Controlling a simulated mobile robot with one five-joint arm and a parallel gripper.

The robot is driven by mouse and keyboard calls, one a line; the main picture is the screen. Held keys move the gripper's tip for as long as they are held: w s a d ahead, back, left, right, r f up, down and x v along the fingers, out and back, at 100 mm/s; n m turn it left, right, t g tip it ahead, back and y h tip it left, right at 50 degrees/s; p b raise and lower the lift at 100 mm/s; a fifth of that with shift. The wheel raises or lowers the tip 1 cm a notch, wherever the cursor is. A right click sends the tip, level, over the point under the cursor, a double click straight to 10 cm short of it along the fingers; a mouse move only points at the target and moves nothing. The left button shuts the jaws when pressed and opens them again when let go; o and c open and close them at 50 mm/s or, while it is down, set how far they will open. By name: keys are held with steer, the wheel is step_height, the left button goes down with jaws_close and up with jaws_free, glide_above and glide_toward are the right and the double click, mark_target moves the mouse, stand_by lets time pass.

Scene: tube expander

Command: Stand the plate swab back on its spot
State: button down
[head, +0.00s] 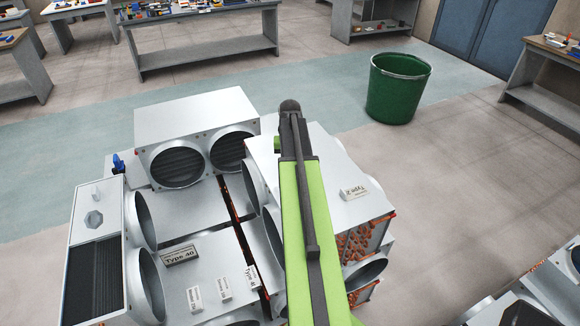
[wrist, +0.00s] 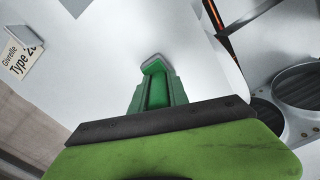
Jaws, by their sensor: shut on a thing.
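My gripper shows in the wrist view (wrist: 158,92) as green fingers, shut on a slim green piece (wrist: 153,67), which I take to be the plate swab. Its flared end points away from me, over a pale metal surface. A grey patch or shadow edges that end. I cannot tell whether it touches the surface. In the head view my arm reaches over the Type 2 metal unit (head: 349,209). A small green bit shows left of the dark wrist there, but the gripper is mostly hidden. I see no clearly marked spot.
Box units with round duct openings stand around, including the Type 40 unit (head: 213,258) and a rear unit (head: 197,115). Small labels stand on the tops. A narrow dark gap separates the units. A green bin (head: 397,88) stands beyond. Workbenches line the back; open floor lies between.

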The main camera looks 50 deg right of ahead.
steer(key=shift+f, duration=0.25)
steer(key=c, duration=1.2)
jaws_free()
steer(key=shift+r, duration=0.2)
step_height(320, 180, up, 8)
steer(key=p, duration=0.8)
steer(key=shift+f, duration=0.15)
steer(key=shift+f, duration=0.1)
